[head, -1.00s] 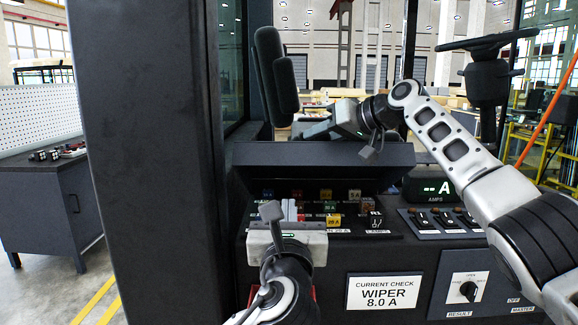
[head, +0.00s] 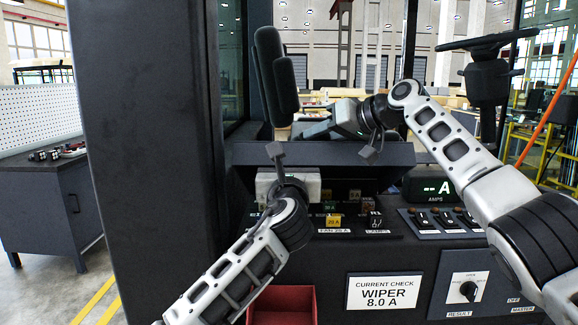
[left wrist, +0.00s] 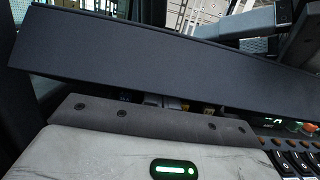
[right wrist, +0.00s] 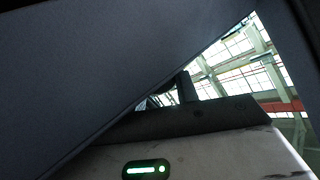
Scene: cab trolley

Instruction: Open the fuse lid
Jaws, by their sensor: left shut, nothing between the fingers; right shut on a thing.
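The fuse lid (head: 320,154) is a wide dark panel standing raised and tilted above the fuse box. It crosses the left wrist view (left wrist: 160,68) and fills the upper left of the right wrist view (right wrist: 110,60). My right gripper (head: 306,132) is at the lid's upper edge and shut on it; its fingertips are partly hidden. My left gripper (head: 287,176) is shut and empty, in front of the fuse box just under the lid. It hides the left-hand fuses. A yellow fuse (head: 333,221) and a few others show to its right.
An amps display (head: 434,189) and a row of switches (head: 440,220) lie right of the fuses. A "Wiper 8.0 A" card (head: 383,292) and a rotary knob (head: 468,290) are below. A red bin (head: 283,302) is under my left arm. A dark pillar (head: 150,160) stands at left.

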